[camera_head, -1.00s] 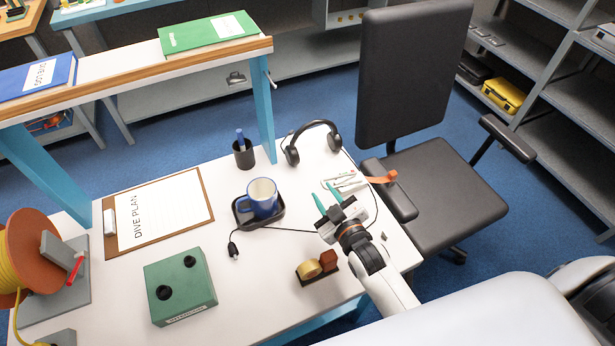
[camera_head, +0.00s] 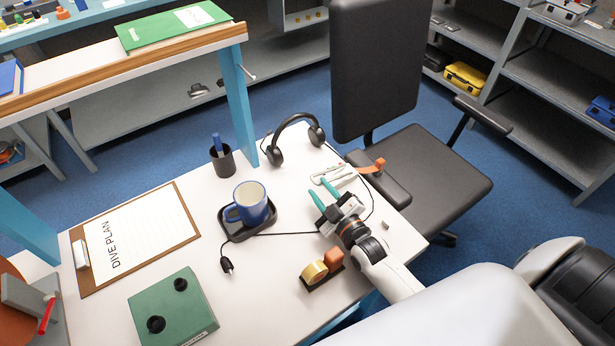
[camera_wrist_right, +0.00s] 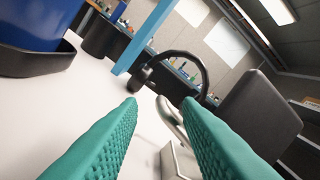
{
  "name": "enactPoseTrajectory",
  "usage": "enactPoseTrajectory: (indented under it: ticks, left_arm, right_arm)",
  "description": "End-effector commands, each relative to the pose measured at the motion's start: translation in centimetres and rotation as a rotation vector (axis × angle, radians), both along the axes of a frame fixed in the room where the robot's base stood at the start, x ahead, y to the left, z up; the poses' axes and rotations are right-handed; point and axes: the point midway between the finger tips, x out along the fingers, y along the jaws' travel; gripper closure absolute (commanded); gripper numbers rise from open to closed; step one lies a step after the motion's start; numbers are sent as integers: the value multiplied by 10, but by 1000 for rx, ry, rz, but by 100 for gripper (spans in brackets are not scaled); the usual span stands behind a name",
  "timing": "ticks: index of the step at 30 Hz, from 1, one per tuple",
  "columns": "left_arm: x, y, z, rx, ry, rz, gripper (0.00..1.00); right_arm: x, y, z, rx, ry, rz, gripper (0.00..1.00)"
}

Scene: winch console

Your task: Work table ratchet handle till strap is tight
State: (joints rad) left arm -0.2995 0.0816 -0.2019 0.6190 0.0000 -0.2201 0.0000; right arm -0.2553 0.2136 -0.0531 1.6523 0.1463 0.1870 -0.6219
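The ratchet (camera_head: 335,177), light grey with a handle, sits at the right edge of the white table. An orange strap (camera_head: 371,166) runs from it towards the chair. My right gripper (camera_head: 320,192) has teal fingers, apart and empty, just in front of the ratchet on its near left side. In the right wrist view a curved pale metal handle (camera_wrist_right: 171,118) shows beyond the gap between the fingertips (camera_wrist_right: 160,104), closer to the right finger. The right finger hides part of the ratchet body (camera_wrist_right: 178,160). My left gripper is not in view.
A blue mug (camera_head: 250,203) on a black tray (camera_head: 237,231) stands left of the gripper. An office chair (camera_head: 420,175) stands close to the table's right edge.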

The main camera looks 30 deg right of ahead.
Motion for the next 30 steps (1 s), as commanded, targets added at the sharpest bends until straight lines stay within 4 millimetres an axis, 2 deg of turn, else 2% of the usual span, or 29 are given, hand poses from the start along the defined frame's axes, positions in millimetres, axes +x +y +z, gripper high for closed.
enactPoseTrajectory:
  ticks: [3, 9, 15, 22, 27, 28, 30]
  left_arm:
    - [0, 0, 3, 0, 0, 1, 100]
    - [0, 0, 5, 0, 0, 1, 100]
    - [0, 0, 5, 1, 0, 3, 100]
    - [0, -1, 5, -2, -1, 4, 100]
    - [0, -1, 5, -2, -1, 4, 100]
    - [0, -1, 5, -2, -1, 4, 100]
    - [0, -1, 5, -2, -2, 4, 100]
  right_arm:
    - [21, 2, 2, -1, -2, -1, 69]
    - [50, 5, 2, 1, -1, 1, 69]
    - [61, 5, 1, 1, 1, -1, 69]
    - [62, 5, 1, 1, 1, 1, 69]
    - [61, 5, 1, 1, 1, 1, 96]
    - [61, 5, 1, 1, 1, 1, 100]
    - [61, 5, 1, 1, 1, 1, 100]
